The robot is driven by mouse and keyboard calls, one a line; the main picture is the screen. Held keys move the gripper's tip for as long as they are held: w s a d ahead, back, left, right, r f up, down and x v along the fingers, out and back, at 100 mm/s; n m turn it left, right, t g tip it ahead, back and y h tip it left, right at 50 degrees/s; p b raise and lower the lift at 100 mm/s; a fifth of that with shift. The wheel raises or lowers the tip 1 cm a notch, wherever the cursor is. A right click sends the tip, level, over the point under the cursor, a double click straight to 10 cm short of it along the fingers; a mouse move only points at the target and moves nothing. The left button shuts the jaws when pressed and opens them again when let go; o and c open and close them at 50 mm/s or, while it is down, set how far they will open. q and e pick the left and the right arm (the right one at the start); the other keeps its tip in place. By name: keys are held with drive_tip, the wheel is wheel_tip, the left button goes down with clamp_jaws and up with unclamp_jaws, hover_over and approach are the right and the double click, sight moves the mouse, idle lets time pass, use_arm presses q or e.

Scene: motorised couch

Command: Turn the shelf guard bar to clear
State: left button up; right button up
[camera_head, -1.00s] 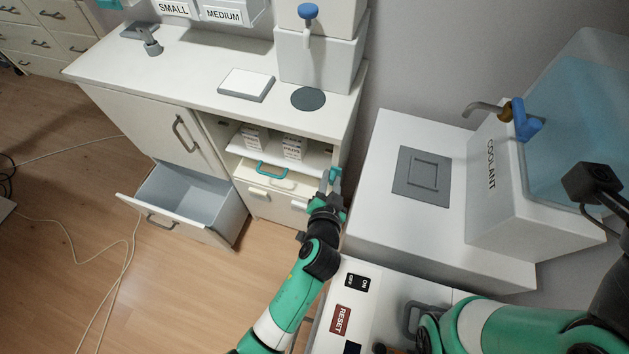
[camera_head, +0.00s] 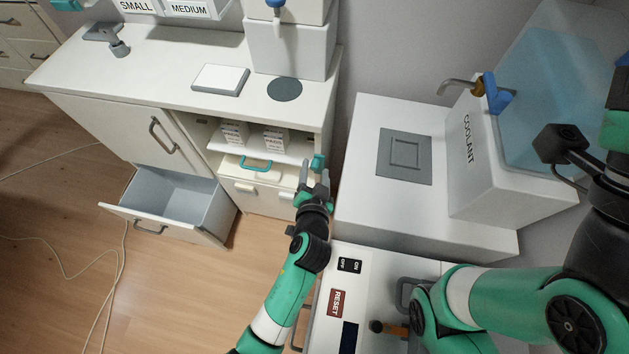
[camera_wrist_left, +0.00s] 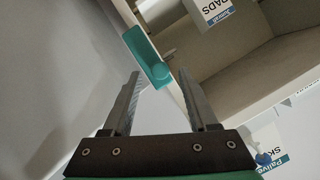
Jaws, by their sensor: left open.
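The shelf guard bar shows as a short teal piece (camera_head: 318,162) at the right end of the open shelf in the white cabinet. In the left wrist view the teal bar (camera_wrist_left: 146,58) is tilted, with a rounded knob at its lower end. My left gripper (camera_head: 312,178) is open just in front of it. In the left wrist view the gripper's fingers (camera_wrist_left: 164,98) stand apart, with the knob beyond and between their tips; contact cannot be told. The shelf (camera_head: 262,148) holds small white boxes (camera_head: 274,139).
Below the shelf is a case with a teal handle (camera_head: 256,163). An open drawer (camera_head: 175,200) juts out at the left. A white coolant unit (camera_head: 360,190) stands close on the right. A panel with a RESET button (camera_head: 338,303) lies below.

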use_arm(q)
drive_tip(key=p+v, duration=0.4)
drive_tip(key=v, duration=0.6)
drive_tip(key=shift+s, duration=0.3)
drive_tip(key=shift+r, duration=0.1)
